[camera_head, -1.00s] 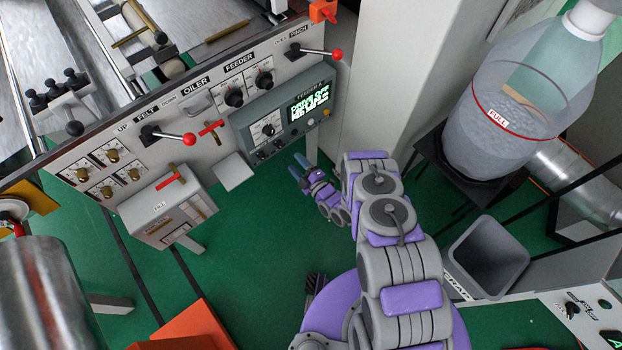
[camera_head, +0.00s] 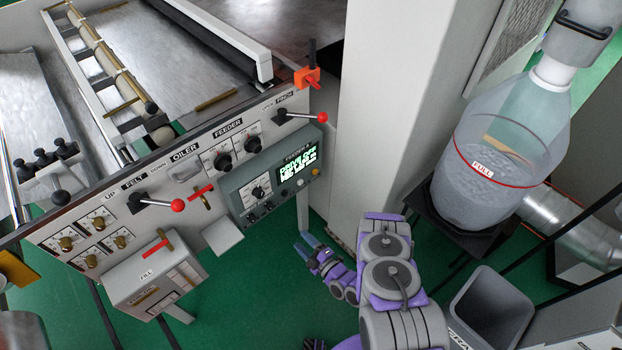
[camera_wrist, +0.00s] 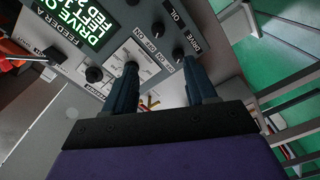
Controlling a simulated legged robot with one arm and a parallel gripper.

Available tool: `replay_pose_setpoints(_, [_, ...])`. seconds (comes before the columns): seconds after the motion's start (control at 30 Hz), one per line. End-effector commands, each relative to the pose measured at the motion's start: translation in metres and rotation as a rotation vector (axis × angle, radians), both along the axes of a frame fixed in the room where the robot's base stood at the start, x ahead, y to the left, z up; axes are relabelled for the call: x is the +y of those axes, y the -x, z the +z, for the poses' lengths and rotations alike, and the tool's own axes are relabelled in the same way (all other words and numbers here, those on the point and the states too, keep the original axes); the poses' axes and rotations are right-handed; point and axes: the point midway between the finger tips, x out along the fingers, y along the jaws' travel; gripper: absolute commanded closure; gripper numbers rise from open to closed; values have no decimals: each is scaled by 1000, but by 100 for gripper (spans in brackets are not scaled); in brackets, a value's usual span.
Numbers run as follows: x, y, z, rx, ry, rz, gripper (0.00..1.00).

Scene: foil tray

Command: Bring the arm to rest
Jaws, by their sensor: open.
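My purple and grey arm rises from the bottom of the head view and bends forward. My gripper (camera_head: 304,246) is at its end, below the grey-green feeder control box, with its blue-grey fingers pointing up and left. In the wrist view my gripper (camera_wrist: 160,85) shows two dark fingers apart with nothing held between them. The feeder control box (camera_wrist: 150,60) with its lit screen and knobs is in front of the fingers. I cannot tell how far the fingertips are from it. The same feeder control box (camera_head: 262,185) shows in the head view.
The machine panel (camera_head: 165,175) with red-knobbed levers is at the left. A white pillar (camera_head: 385,110) stands behind my arm. A clear hopper (camera_head: 490,165) marked FULL and a grey bin (camera_head: 490,300) are at the right. Green floor (camera_head: 255,290) is open below the panel.

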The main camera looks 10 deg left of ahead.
Motion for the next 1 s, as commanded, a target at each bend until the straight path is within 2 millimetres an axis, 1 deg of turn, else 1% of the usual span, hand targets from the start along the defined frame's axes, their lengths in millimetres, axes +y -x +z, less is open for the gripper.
replay_pose_setpoints(0.2, [0, -2, 1, 2, 2, -1, 44])
replay_pose_setpoints(0.27, [1, -8, 4, 8, 8, -1, 44])
replay_pose_setpoints(0.37, [3, -23, 9, 39, 34, 0, 44])
replay_pose_setpoints(0.53, [4, -66, 30, 130, 104, -16, 44])
replay_pose_setpoints(0.7, [-5, -103, 56, 242, 172, -57, 44])
replay_pose_setpoints(0.87, [-19, -129, 84, 355, 228, -115, 44])
replay_pose_setpoints(0.97, [-31, -142, 104, 427, 260, -159, 44])
replay_pose_setpoints(1.0, [-36, -146, 114, 454, 269, -177, 44])
